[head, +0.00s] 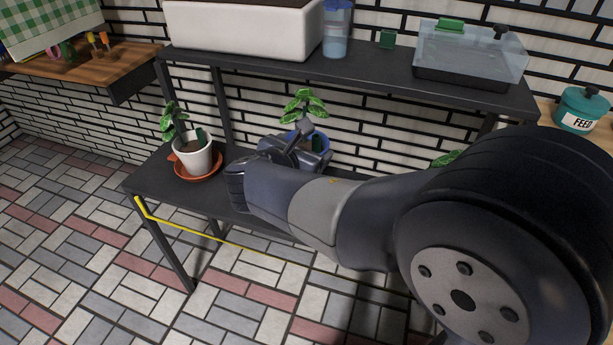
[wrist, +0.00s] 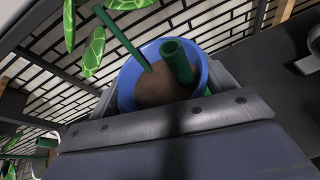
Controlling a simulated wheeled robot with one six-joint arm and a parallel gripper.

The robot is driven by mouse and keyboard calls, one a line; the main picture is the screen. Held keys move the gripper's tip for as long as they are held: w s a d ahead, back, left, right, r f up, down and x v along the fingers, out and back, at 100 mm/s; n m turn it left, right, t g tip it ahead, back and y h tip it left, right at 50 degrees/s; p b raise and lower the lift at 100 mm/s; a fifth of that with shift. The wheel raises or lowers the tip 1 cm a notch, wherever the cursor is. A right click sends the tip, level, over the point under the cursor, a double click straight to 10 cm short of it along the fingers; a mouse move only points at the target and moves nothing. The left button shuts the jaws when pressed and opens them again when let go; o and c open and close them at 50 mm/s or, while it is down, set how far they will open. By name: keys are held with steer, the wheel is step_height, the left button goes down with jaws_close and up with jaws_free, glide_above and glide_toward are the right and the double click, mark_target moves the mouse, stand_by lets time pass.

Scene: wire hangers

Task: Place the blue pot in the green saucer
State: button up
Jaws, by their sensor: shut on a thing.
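The blue pot (wrist: 128,80) holds brown soil, a leafy green plant and a short dark green tube. My gripper (wrist: 165,92) is shut on it, with a finger on either side below the rim. In the head view the pot (head: 325,141) is mostly hidden behind my gripper (head: 298,156), over the lower shelf. It looks about upright there. I cannot make out the green saucer for certain. A sliver of green (wrist: 234,118) shows beside the right finger in the wrist view, but I cannot tell what it belongs to.
A white pot (head: 194,155) with a plant stands in a terracotta saucer (head: 200,181) on the left of the lower shelf (head: 150,182). The upper shelf (head: 375,68) overhangs from behind. Green leaves (head: 445,158) show behind my arm at right.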

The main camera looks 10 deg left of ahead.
steer(key=shift+f+b, duration=1.25)
steer(key=shift+f, duration=1.95)
steer(key=shift+f, duration=0.2)
steer(key=o, duration=1.2)
steer(key=shift+o, duration=0.2)
steer(key=shift+r, duration=0.15)
steer(key=p+v, duration=0.4)
steer(key=v, duration=0.8)
